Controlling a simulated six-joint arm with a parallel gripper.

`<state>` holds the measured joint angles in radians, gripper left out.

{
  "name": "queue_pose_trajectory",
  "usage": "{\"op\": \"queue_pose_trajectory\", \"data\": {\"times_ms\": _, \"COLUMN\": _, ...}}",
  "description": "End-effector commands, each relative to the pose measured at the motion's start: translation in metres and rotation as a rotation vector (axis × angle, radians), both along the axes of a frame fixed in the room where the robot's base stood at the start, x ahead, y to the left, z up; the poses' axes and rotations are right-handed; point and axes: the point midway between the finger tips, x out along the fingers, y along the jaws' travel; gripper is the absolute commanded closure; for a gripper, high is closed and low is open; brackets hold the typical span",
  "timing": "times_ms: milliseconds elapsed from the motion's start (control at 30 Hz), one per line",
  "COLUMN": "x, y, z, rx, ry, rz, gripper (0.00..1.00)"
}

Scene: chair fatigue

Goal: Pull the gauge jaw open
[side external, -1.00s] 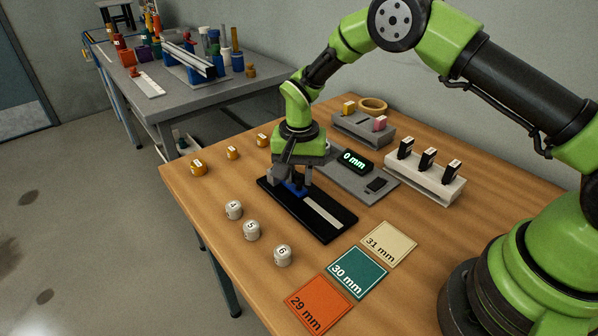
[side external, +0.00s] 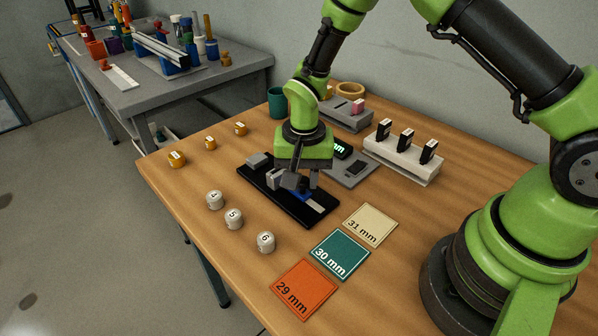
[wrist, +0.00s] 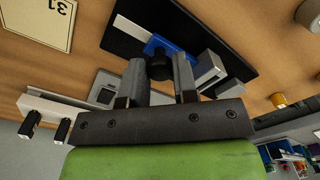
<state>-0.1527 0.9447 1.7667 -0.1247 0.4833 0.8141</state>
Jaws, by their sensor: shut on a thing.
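The gauge is a black base (side external: 262,186) with a pale scale strip (side external: 319,206) at its near right end. A grey fixed block (side external: 258,160) sits at its far left end. The gauge jaw is a blue slide (side external: 305,196) with a grey block (side external: 287,181), standing apart from the fixed block. My gripper (side external: 298,186) is low over the slide. In the wrist view, my gripper (wrist: 160,80) is shut on the black knob (wrist: 159,68) of the blue slide (wrist: 180,45). The display (side external: 342,148) is partly hidden behind my gripper; only "mm" shows.
Numbered white cylinders (side external: 234,218) and yellow ones (side external: 210,143) stand left of the gauge. Orange (side external: 303,288), teal (side external: 340,254) and cream (side external: 370,225) mats lie in front. A white rack (side external: 402,160) with black pieces stands right. A teal cup (side external: 277,103) stands behind.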

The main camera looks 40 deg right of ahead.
Motion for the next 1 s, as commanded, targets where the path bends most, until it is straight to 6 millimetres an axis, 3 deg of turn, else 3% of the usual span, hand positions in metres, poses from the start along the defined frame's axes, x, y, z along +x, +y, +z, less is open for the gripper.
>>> {"op": "queue_pose_trajectory", "data": {"times_ms": 133, "x": -0.005, "y": 0.0, "z": -0.001, "rx": -0.001, "ry": 0.023, "rz": -0.007, "gripper": 1.0}}
{"op": "queue_pose_trajectory", "data": {"times_ms": 167, "x": -0.005, "y": 0.0, "z": -0.001, "rx": -0.001, "ry": 0.023, "rz": -0.006, "gripper": 0.66}}
{"op": "queue_pose_trajectory", "data": {"times_ms": 233, "x": -0.005, "y": 0.0, "z": -0.001, "rx": -0.001, "ry": 0.021, "rz": -0.005, "gripper": 0.5}}
{"op": "queue_pose_trajectory", "data": {"times_ms": 267, "x": -0.005, "y": 0.0, "z": -0.001, "rx": -0.002, "ry": 0.021, "rz": -0.005, "gripper": 0.48}}
{"op": "queue_pose_trajectory", "data": {"times_ms": 633, "x": -0.003, "y": 0.0, "z": 0.009, "rx": -0.001, "ry": 0.012, "rz": -0.004, "gripper": 0.48}}
{"op": "queue_pose_trajectory", "data": {"times_ms": 1000, "x": -0.003, "y": 0.0, "z": 0.077, "rx": -0.001, "ry": 0.011, "rz": -0.004, "gripper": 0.48}}
